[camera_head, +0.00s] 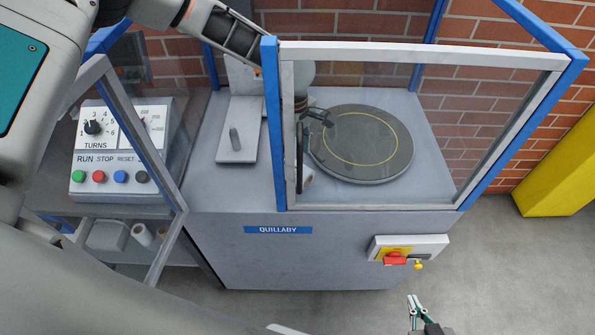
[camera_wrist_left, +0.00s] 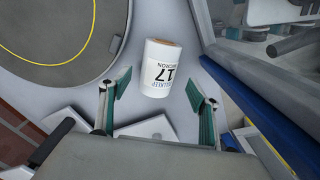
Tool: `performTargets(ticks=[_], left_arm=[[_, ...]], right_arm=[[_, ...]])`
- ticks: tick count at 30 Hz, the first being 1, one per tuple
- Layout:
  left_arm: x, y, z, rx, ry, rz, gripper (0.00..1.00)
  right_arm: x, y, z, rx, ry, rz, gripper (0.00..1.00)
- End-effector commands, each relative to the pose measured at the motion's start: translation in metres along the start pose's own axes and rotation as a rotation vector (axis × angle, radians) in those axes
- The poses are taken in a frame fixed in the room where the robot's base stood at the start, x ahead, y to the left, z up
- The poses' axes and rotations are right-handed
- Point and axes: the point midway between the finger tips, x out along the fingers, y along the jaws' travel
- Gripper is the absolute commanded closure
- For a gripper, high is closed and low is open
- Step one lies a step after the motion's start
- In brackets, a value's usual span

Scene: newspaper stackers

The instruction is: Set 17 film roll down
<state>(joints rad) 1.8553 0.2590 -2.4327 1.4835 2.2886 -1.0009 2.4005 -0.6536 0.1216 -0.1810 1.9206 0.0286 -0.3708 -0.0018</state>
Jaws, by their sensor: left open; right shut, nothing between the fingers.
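The 17 film roll (camera_wrist_left: 158,70), a white cylinder with an upside-down "17 MICRON" label and a brown core end, is on the grey machine deck beside the turntable. In the head view only a small part of it (camera_head: 308,178) shows behind the clear guard panel. My left gripper (camera_wrist_left: 160,88) is open, its green-padded fingers on either side of the roll with a gap on both sides. In the head view the left gripper (camera_head: 306,142) is partly hidden by the guard frame. My right gripper (camera_head: 416,312) is shut and empty, low in front of the machine.
The round turntable (camera_head: 362,143) with a yellow ring is right of the roll. A clear guard with blue and white frame (camera_head: 272,125) stands in front. A control box (camera_head: 120,150) is at left, with more rolls (camera_head: 142,235) below. A red switch (camera_head: 395,258) is on the front.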

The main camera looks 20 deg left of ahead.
Motion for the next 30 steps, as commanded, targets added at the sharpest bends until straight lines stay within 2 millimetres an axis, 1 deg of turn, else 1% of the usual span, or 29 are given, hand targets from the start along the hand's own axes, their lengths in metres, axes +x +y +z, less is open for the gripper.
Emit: performTargets(ticks=[1,5,12,15,18,23,24,26,27,29,30], left_arm=[[0.007,-0.001,0.000,0.000,0.000,-0.002,0.38],[0.019,0.000,0.001,0.003,0.000,0.000,0.38],[0.052,0.001,0.001,0.003,0.000,-0.001,0.38],[0.061,0.002,0.001,0.002,-0.001,0.001,0.38],[0.065,0.002,0.001,0.004,0.000,0.002,0.38],[0.065,0.002,0.001,0.004,0.000,0.002,0.38],[0.065,0.002,0.001,0.004,-0.001,0.002,0.41],[0.064,0.002,0.001,0.003,-0.001,0.002,0.56],[0.064,0.002,0.001,0.003,-0.001,0.002,0.67],[0.064,0.002,0.001,0.003,-0.001,0.002,0.82],[0.064,0.002,0.001,0.003,-0.001,0.002,0.86]], right_arm=[[0.000,0.001,0.001,-0.001,-0.001,0.001,1.00],[0.000,0.001,0.001,-0.001,-0.002,0.002,1.00],[-0.002,0.004,0.003,0.000,-0.011,0.006,1.00],[-0.002,0.004,0.004,0.000,-0.013,0.007,1.00],[-0.002,0.005,0.004,-0.001,-0.013,0.008,1.00],[-0.002,0.005,0.004,-0.001,-0.013,0.008,1.00],[-0.002,0.005,0.004,-0.001,-0.013,0.008,1.00],[-0.002,0.005,0.004,-0.001,-0.013,0.008,1.00],[-0.002,0.005,0.004,-0.001,-0.013,0.008,1.00],[-0.002,0.005,0.004,-0.001,-0.013,0.008,1.00],[-0.002,0.005,0.004,-0.001,-0.013,0.008,1.00]])
